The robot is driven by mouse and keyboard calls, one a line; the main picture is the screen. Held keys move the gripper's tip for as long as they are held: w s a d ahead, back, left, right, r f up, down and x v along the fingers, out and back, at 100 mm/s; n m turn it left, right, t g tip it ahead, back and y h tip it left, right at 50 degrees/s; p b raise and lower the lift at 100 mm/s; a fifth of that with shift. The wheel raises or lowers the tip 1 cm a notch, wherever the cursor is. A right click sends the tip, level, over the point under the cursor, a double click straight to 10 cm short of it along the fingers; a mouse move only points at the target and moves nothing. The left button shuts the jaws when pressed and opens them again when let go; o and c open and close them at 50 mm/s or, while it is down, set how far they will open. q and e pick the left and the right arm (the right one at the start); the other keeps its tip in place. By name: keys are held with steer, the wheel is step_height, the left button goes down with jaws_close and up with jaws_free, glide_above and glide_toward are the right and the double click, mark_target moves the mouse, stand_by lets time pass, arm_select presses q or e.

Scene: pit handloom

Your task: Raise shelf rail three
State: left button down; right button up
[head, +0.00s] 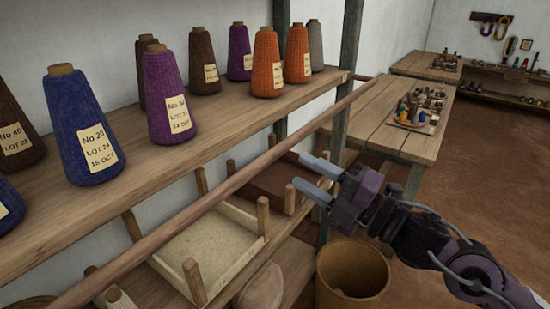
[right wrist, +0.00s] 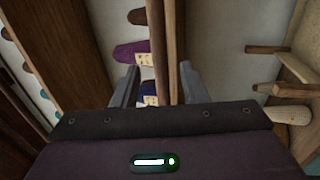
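A long wooden rail (head: 215,190) runs along the front of the cone shelf, from the lower left to near the dark upright at the right; no number shows on it. My right gripper (head: 308,173) is open, its two pale fingers pointing left, right of the rail's middle stretch in the head view. In the right wrist view the gripper (right wrist: 158,88) is open, and a wooden bar (right wrist: 157,45), seemingly the rail, passes lengthwise between the fingers with gaps beside it. Whether it lies at fingertip depth I cannot tell. My left gripper is out of view.
Labelled yarn cones, including a blue one (head: 82,130) and an orange one (head: 266,65), stand on the upper shelf (head: 130,135). Below are a pale tray (head: 215,245) with wooden pegs and a round bin (head: 352,270). A table (head: 375,115) stands beyond; floor at right is clear.

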mark_target(279, 157)
steer(key=p+x, duration=0.3)
steer(key=x, duration=0.4)
steer(key=shift+w+r, duration=0.1)
steer(key=shift+r, duration=0.1)
steer(key=shift+w+a, duration=0.15)
steer(key=shift+a, duration=0.05)
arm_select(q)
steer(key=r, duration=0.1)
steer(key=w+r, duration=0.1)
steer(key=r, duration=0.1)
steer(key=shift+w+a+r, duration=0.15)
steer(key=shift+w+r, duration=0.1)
arm_select(e)
steer(key=shift+w+a+f, duration=0.1)
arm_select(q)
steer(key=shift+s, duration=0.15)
arm_select(e)
jaws_close()
